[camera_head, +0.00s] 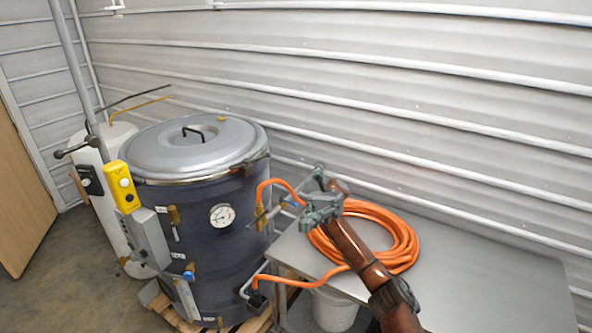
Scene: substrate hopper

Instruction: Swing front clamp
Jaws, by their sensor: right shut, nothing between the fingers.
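The substrate hopper (205,248) is a dark blue drum with a round grey lid (195,148) and a black lid handle. A small clamp-like fitting (255,165) sits at the lid's right rim; I cannot tell whether it is the front clamp or whether it is fastened. My right gripper (264,219) comes in from the lower right and points left at the drum's right side, below the rim. It is shut and empty, close to a brass fitting with the orange hose; whether it touches is unclear. My left gripper is not in view.
A coiled orange hose (398,246) lies on a metal table (490,285) behind my right arm. A white bucket (334,309) stands under the table. The corrugated wall is close behind.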

